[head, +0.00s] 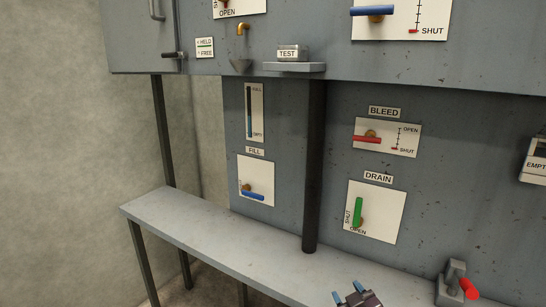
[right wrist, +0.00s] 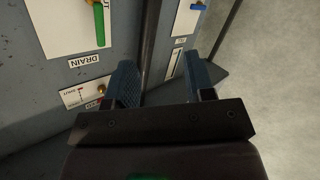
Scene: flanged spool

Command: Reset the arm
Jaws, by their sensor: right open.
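My right gripper (head: 350,293) shows at the bottom of the head view, in front of the grey bench. Its two blue fingers stand apart with nothing between them. In the right wrist view the open fingers (right wrist: 166,82) point toward the panel and a dark post, touching nothing that I can see. My left gripper is not in view. The green DRAIN handle (head: 358,212) stands upright on its white plate, and it also shows in the right wrist view (right wrist: 99,25). The blue FILL handle (head: 253,195) and the red BLEED handle (head: 367,140) lie about level.
The grey bench (head: 190,234) runs along the panel and its top is mostly clear. A dark post (head: 314,165) rises from it. A red-handled lever (head: 468,288) stands at the right. A TEST block (head: 288,53) sits on a small shelf above. An EMPTY box (head: 535,163) is at the right edge.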

